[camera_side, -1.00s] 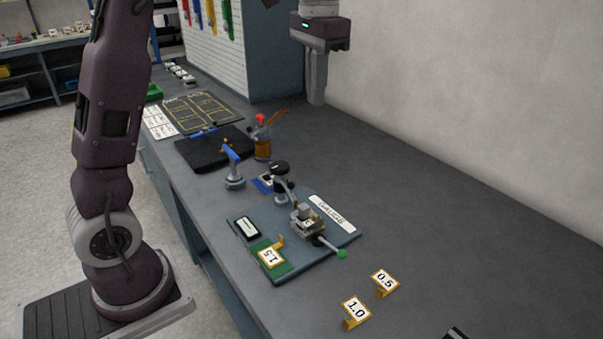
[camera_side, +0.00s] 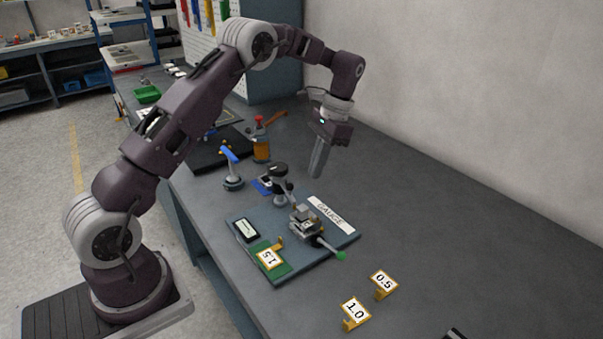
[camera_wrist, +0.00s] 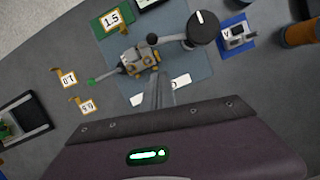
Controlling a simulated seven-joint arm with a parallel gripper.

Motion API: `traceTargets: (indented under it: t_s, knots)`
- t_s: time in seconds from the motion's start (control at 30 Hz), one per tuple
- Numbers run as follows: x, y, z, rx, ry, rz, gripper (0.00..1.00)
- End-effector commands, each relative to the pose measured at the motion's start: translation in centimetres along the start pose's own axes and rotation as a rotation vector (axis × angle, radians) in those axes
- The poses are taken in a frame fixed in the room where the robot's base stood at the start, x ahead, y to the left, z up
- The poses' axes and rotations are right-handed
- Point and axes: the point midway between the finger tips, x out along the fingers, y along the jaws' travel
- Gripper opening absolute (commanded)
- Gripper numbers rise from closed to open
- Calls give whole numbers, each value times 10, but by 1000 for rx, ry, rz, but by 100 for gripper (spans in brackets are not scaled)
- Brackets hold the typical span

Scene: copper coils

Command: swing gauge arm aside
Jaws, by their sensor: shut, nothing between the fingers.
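The gauge fixture (camera_side: 306,224) sits on a blue-grey base plate (camera_side: 262,212) with a white "GAUGE" label (camera_side: 331,213). An arm with a green knob (camera_side: 341,256) sticks out from it toward the lower right. A post with a round black top (camera_side: 278,170) stands behind the fixture. In the wrist view the fixture (camera_wrist: 140,62), the green knob (camera_wrist: 91,82) and the black round top (camera_wrist: 203,28) all show. My gripper (camera_side: 316,174) is shut and empty, pointing down above the table behind and right of the plate, apart from everything. In the wrist view its fingers (camera_wrist: 162,80) partly cover the white label.
A "1.5" tag (camera_side: 269,259) stands on a green patch of the plate. Tags "1.0" (camera_side: 354,311) and "0.5" (camera_side: 383,281) stand in front. A blue-handled tool (camera_side: 231,165) and an amber bottle (camera_side: 261,145) stand behind.

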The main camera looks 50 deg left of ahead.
Motion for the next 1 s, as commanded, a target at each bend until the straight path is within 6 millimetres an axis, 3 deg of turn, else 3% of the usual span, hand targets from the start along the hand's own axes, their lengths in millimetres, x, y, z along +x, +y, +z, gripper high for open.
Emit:
traceTargets:
  t_s: [0.3,1.0]
  knots:
    - [20,0,33,0,1,0,0]
    - [23,2,42,83,0,-25,0]
